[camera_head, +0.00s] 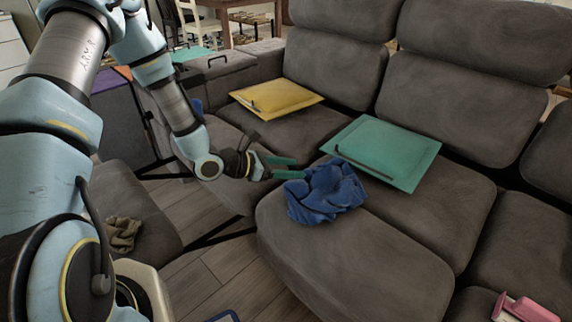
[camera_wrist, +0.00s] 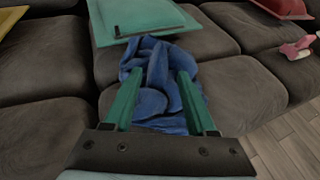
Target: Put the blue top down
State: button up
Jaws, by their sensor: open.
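The blue top (camera_head: 324,191) lies crumpled on the grey sofa seat, near its front edge, beside a green cushion. In the wrist view the blue top (camera_wrist: 157,82) fills the space between and beyond the green fingers. My gripper (camera_head: 284,168) is open at the left side of the blue top. In the wrist view my gripper (camera_wrist: 157,88) has its two fingers apart, with blue cloth between and around them. I cannot tell whether the fingers touch the cloth.
The green cushion (camera_head: 382,152) and a yellow cushion (camera_head: 276,98) lie on the sofa (camera_head: 372,255). A brown cloth (camera_head: 122,233) lies on a grey seat at left. A pink object (camera_head: 524,308) is at lower right. The front seat around the top is clear.

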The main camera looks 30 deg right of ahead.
jog(key=shift+a+r, duration=0.15)
jog(key=shift+a, duration=0.05)
jog(key=a+r+m+t+y, duration=0.1)
jog(key=a+r+m+y, duration=0.3)
jog(key=a, duration=0.9)
jog(key=w+a+r+m+t+y, duration=0.1)
jog(key=a+r+m+y, duration=0.3)
jog(key=a, duration=0.9)
jog(key=a+r+m+t+y, duration=0.1)
jog(key=a+r+m+y, duration=0.4)
jog(key=a+r+m, duration=0.3)
jog(key=a+m, duration=0.1)
jog(key=a, duration=0.3)
jog(key=shift+w+a+m, duration=0.25)
jog(key=shift+a+m, duration=0.05)
jog(key=shift+a, duration=0.1)
notch_tip(320, 180, up, 16)
jog(key=p, duration=1.5)
jog(key=shift+f+p, duration=0.15)
jog(key=shift+p, duration=0.2)
jog(key=shift+f, duration=0.15)
jog(key=shift+c, duration=0.2)
